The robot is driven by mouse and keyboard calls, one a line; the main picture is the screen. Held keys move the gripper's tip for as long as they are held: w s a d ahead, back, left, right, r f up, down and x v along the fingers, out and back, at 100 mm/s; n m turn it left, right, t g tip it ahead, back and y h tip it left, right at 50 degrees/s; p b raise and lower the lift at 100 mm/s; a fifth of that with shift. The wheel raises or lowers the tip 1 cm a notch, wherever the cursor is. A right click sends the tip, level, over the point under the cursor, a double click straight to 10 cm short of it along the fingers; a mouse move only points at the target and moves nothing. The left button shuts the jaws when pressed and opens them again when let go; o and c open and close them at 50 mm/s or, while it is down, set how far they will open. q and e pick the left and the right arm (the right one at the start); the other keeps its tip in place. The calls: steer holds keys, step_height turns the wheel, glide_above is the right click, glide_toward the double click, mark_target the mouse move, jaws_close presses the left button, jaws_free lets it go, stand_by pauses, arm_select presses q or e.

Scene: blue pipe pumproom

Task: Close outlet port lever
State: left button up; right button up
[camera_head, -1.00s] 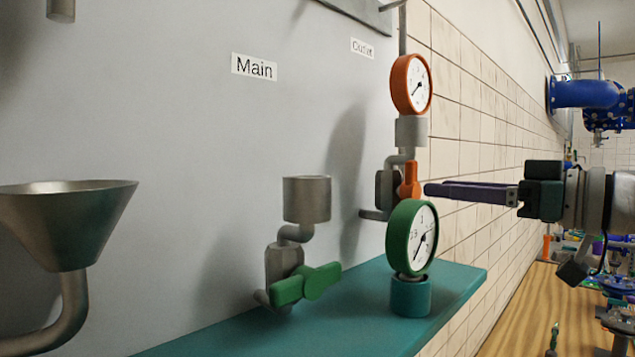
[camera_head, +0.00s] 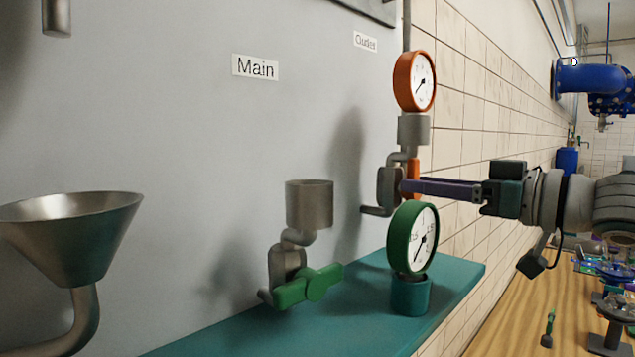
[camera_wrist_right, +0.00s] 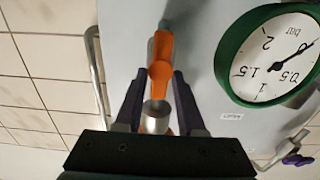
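The orange outlet lever (camera_head: 413,168) stands upright on the grey outlet valve (camera_head: 389,188), under the "Outlet" label. In the head view my right gripper (camera_head: 405,186) reaches in from the right and its fingers hide part of the lever. In the right wrist view the orange lever (camera_wrist_right: 160,60) shows between the two dark fingers of the right gripper (camera_wrist_right: 157,85). The fingers are spread, one on each side, with gaps to the lever. A metal stub shows between them, nearer the palm. My left gripper is not in view.
An orange-rimmed gauge (camera_head: 415,80) is above the valve. A green-rimmed gauge (camera_head: 413,237) stands just below my right fingers. The green Main lever (camera_head: 308,288) and a metal funnel (camera_head: 70,225) are to the left. A teal ledge (camera_head: 230,335) runs below.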

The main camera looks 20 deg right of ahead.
jaws_close()
steer(key=shift+n, duration=0.4)
steer(key=shift+s+a+f+n+b, duration=0.15)
steer(key=shift+n+b, duration=1.2)
steer(key=shift+n, duration=1.5)
steer(key=shift+w+a+f+n+b, duration=0.15)
steer(key=shift+n+b, duration=1.15)
steer(key=shift+n, duration=1.6)
steer(key=shift+s+a+f+n+b, duration=0.15)
steer(key=shift+n+b, duration=1.2)
steer(key=shift+n, duration=1.5)
steer(key=shift+o, duration=1.8)
jaws_free()
